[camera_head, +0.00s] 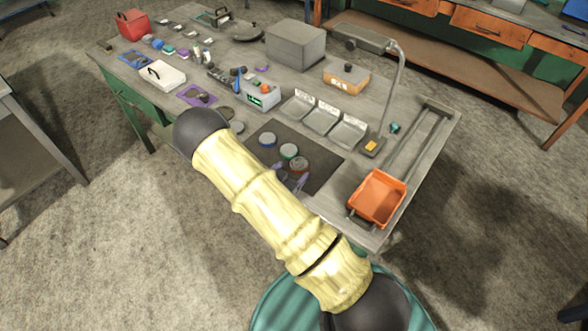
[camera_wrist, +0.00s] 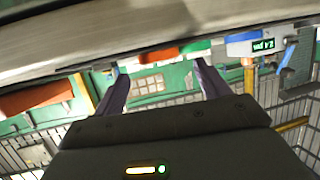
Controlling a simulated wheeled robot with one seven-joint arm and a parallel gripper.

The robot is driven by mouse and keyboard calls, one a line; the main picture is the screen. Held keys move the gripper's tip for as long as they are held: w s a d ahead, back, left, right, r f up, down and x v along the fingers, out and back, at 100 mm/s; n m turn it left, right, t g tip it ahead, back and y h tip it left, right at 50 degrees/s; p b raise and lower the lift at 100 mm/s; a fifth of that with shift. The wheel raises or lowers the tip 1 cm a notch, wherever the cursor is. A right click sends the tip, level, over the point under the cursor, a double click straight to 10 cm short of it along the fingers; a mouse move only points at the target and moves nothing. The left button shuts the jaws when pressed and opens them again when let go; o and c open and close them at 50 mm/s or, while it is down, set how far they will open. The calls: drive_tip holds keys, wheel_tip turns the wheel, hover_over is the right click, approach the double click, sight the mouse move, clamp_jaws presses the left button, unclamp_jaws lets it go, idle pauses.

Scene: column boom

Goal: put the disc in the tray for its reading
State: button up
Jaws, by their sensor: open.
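Three shallow grey trays with white labels (camera_head: 297,108) (camera_head: 321,121) (camera_head: 347,134) stand in a row behind the mat; the labels are too small to read. A grey meter (camera_head: 262,96) with a green display stands left of them; it also shows in the wrist view (camera_wrist: 248,48). My gripper (camera_head: 291,177) is open and empty, close by the reddish disc on its near side. Its spread fingers also show in the wrist view (camera_wrist: 163,85).
An orange bin (camera_head: 378,197) stands at the table's right corner. A lamp (camera_head: 398,85) rises behind the trays. A large grey box (camera_head: 295,44) and an orange box (camera_head: 346,78) stand farther back. Small items crowd the table's left half.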

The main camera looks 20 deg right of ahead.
drive_tip(key=b+v, duration=0.1)
drive_tip(key=v, duration=0.7)
drive_tip(key=shift+s, duration=0.25)
drive_tip(key=shift+a+r, duration=0.15)
drive_tip(key=shift+w, duration=0.1)
wheel_tip(320, 180, up, 9)
drive_tip(key=a+n+g+y, duration=0.1)
drive_tip(key=n+g+y, duration=0.3)
drive_tip(key=y, duration=0.5)
drive_tip(key=s+d+r+n+g, duration=0.1)
drive_tip(key=s+d+r+n, duration=0.1)
drive_tip(key=s, duration=0.4)
drive_tip(key=s+d+r+n+g, duration=0.2)
drive_tip(key=s+d+r, duration=0.2)
drive_tip(key=s+r, duration=0.2)
drive_tip(key=shift+s+d+n+g+y, duration=0.3)
drive_tip(key=shift+s, duration=0.05)
